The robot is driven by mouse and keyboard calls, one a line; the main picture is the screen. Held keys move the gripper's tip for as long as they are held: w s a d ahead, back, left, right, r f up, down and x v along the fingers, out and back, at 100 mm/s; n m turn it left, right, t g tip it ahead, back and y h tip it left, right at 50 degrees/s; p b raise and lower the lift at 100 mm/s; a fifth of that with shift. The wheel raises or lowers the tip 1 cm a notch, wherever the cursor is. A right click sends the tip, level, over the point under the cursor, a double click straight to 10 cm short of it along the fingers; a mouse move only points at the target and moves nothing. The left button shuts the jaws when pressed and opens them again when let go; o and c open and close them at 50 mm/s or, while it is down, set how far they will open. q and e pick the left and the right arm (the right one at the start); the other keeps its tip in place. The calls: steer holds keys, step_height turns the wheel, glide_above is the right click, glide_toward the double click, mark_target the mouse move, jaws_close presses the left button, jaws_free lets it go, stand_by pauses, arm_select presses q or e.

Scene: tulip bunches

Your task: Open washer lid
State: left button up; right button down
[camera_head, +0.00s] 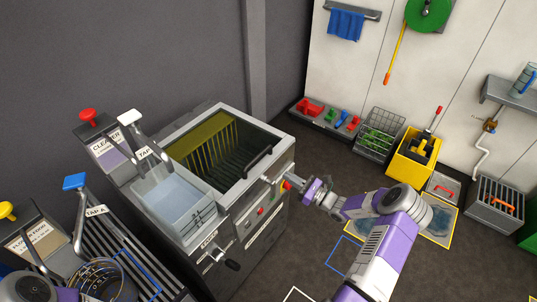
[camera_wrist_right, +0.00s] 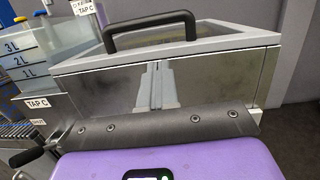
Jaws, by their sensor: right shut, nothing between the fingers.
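The washer (camera_head: 262,220) is a grey steel machine at the middle left of the head view. Its lid (camera_head: 215,188) has a dark see-through pane in a grey frame and lies flat, closed. A black bar handle (camera_head: 257,162) stands on the lid's near right side; it also shows in the right wrist view (camera_wrist_right: 150,25). My right gripper (camera_head: 276,182) is shut and empty at the washer's front, below and apart from the handle. Its pale fingers (camera_wrist_right: 157,88) show together before the shiny front panel. Of my left arm only a purple part shows at the bottom left; its gripper is not visible.
A water basin (camera_head: 180,205) with a white-topped tap adjoins the lid's left side. A red and yellow knob (camera_head: 287,185) is beside my right fingers. A yellow bucket (camera_head: 413,158) and a wire crate (camera_head: 379,135) stand along the wall. The floor right of the washer is partly free.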

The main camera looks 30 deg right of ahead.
mark_target(273, 159)
steer(key=shift+m+t+h, duration=0.3)
steer(key=shift+t+h, duration=0.1)
steer(key=x, duration=0.2)
steer(key=d+b+x, duration=0.1)
steer(key=x, duration=0.2)
steer(key=r+b+x, duration=0.1)
steer(key=x, duration=0.2)
steer(key=shift+w+d, duration=0.15)
steer(key=shift+w, duration=0.3)
steer(key=shift+w+r, duration=0.15)
steer(key=shift+w, duration=0.25)
steer(key=shift+r, duration=0.1)
